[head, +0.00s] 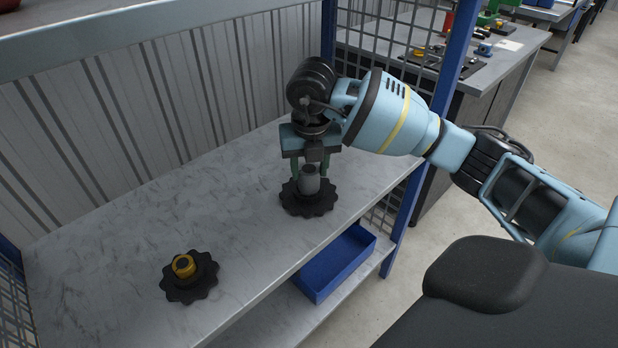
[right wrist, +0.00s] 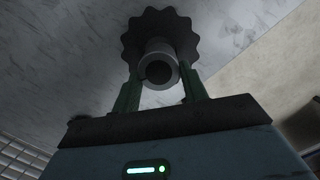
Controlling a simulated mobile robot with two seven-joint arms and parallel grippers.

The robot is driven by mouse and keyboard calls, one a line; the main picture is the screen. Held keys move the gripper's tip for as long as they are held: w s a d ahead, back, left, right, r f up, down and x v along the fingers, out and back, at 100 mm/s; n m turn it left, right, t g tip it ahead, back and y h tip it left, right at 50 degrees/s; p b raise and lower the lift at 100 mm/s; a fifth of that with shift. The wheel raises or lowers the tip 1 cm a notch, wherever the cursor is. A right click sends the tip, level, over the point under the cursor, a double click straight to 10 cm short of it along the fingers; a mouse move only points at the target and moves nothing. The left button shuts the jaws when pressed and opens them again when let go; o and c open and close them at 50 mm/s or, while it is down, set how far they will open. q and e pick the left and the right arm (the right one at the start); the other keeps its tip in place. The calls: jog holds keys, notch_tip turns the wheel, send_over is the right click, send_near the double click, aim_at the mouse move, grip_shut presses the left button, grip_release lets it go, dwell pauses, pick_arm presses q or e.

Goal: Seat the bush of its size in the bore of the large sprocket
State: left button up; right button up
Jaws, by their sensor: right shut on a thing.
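A dark toothed sprocket (head: 308,204) lies flat on the shelf below my right gripper (head: 310,172); it looks like the larger of two. The gripper points down and is shut on a grey bush (head: 310,184), which stands upright over the sprocket's middle. The right wrist view shows the bush (right wrist: 158,67) between the green fingers, with the sprocket (right wrist: 160,22) beyond it. I cannot tell if the bush's lower end is in the bore or just above it. My left gripper is not in view.
A second dark sprocket (head: 190,285) with a yellow bush (head: 183,266) at its middle lies at the front left of the shelf (head: 110,240). A blue bin (head: 335,265) stands on a lower level. A blue post (head: 408,215) and mesh bound the right side; the shelf's middle is clear.

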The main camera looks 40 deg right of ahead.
aim_at(309, 170)
jog(key=shift+w+d, duration=0.15)
jog(key=shift+w, duration=0.1)
jog(key=shift+f, duration=1.75)
jog(key=o, duration=1.1)
jog(key=shift+f, duration=0.15)
